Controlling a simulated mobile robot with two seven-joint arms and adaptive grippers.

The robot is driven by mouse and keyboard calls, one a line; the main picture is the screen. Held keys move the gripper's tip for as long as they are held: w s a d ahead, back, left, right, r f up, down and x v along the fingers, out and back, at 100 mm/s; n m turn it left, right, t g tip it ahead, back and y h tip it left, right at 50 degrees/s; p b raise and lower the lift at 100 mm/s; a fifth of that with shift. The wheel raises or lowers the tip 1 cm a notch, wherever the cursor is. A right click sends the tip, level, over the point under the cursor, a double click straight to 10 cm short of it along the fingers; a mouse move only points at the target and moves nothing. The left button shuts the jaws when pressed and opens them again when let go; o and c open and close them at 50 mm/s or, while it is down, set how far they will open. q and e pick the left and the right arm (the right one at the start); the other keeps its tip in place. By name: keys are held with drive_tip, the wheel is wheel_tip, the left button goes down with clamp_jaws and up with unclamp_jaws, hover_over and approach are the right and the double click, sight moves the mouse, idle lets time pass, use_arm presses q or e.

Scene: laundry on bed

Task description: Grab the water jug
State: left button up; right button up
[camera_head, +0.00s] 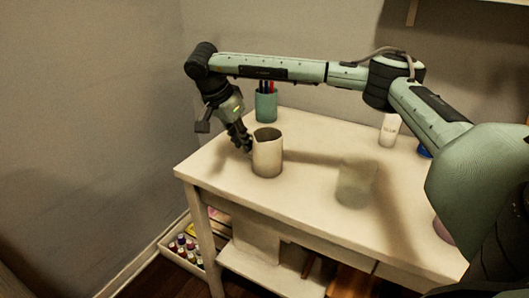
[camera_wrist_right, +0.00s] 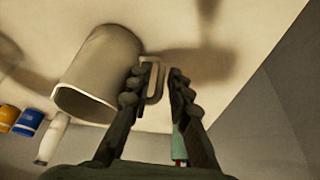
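A cream jug (camera_head: 267,157) stands upright on the table, left of its middle. My right gripper (camera_head: 246,144) reaches down beside its left side in the head view. In the right wrist view, the jug (camera_wrist_right: 98,75) lies left of the fingers and its loop handle (camera_wrist_right: 154,80) is between the fingertips. The right gripper (camera_wrist_right: 157,88) is open, with its two fingers apart around the handle; the left finger is close to the handle. My left gripper is not in view.
On the cream table (camera_head: 310,205), a translucent container (camera_head: 355,185) stands right of the jug. A teal pen cup (camera_head: 266,106) is behind the jug. A white bottle (camera_head: 390,130) and a blue item (camera_head: 424,152) stand farther right. A box of small bottles (camera_head: 182,252) is below.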

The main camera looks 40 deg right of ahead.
drive_tip(key=shift+d+f, duration=0.25)
drive_tip(key=shift+f, duration=0.4)
clamp_jaws()
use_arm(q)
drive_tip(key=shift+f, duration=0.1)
use_arm(e)
drive_tip(key=shift+r, duration=0.2)
drive_tip(key=shift+w+r, duration=0.1)
drive_tip(key=shift+r, duration=0.95)
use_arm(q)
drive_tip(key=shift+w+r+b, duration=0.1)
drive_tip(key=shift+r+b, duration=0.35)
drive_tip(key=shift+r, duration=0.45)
use_arm(e)
drive_tip(key=s+a+r, duration=0.1)
drive_tip(key=a+r, duration=0.7)
drive_tip(key=a, duration=0.3)
drive_tip(key=shift+s+a+r, duration=0.15)
drive_tip(key=shift+a+r, duration=0.15)
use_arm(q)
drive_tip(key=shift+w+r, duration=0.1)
